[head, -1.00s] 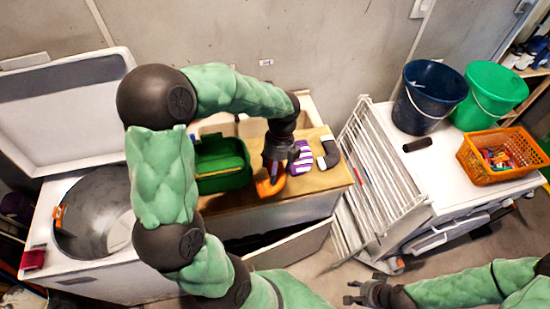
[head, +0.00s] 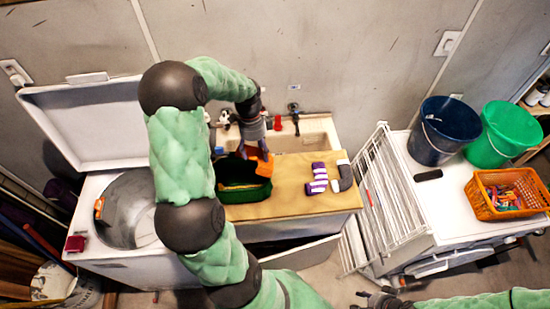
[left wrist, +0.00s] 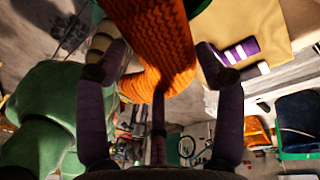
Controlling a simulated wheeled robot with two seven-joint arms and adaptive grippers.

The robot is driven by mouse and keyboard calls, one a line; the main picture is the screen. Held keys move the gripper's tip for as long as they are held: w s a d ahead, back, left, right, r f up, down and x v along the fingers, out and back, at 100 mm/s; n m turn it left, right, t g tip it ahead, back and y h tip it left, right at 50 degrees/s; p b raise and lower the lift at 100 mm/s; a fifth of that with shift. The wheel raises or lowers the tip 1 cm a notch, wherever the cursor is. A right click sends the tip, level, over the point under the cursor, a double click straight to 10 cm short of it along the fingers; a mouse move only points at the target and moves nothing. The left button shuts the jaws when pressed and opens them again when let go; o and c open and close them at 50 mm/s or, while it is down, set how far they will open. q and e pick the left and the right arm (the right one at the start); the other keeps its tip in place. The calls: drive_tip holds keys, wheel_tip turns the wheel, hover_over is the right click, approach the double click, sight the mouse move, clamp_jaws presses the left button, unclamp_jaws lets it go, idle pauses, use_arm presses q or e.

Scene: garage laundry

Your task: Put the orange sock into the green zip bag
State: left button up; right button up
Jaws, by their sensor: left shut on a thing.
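The orange sock (head: 264,166) hangs from my left gripper (head: 256,148), which is shut on it. In the left wrist view the ribbed orange sock (left wrist: 155,42) runs between the fingers of my left gripper (left wrist: 158,68). The green zip bag (head: 262,190) sits open on the wooden counter, its dark inside showing. The sock is over the bag's right back part; I cannot tell whether its lower end is inside the opening. My right gripper (head: 378,300) is at the bottom edge, partly cut off, far from the bag.
A purple-and-white striped sock (head: 317,178) and a grey-and-white sock (head: 343,175) lie on the counter (head: 285,200) right of the bag. A sink (head: 318,135) is behind. A white drying rack (head: 380,190) stands right. An open washer (head: 130,205) is left.

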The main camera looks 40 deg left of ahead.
use_arm(q)
drive_tip(key=a+r+n+p, duration=0.1)
drive_tip(key=a, duration=0.1)
drive_tip(key=s+a+r+n+p, duration=0.1)
drive_tip(key=a, duration=0.1)
drive_tip(key=s+a+r+n+p, duration=0.1)
drive_tip(key=a+n, duration=0.1)
drive_tip(key=shift+s+a+t, duration=0.2)
drive_tip(key=shift+s+t, duration=0.05)
drive_tip(key=shift+t, duration=0.15)
drive_tip(key=shift+s+a+n, duration=0.15)
drive_tip(key=shift+a+n, duration=0.15)
drive_tip(key=shift+n, duration=0.1)
use_arm(e)
wheel_tip(320, 180, up, 4)
use_arm(q)
drive_tip(key=shift+f+b, duration=3.1)
drive_tip(key=shift+f, duration=2)
use_arm(e)
wheel_tip(320, 180, down, 6)
use_arm(q)
drive_tip(key=o, duration=1.4)
drive_tip(key=shift+r+p, duration=2.75)
drive_tip(key=shift+r, duration=1.8)
use_arm(e)
wheel_tip(320, 180, up, 5)
drive_tip(key=shift+r, duration=0.2)
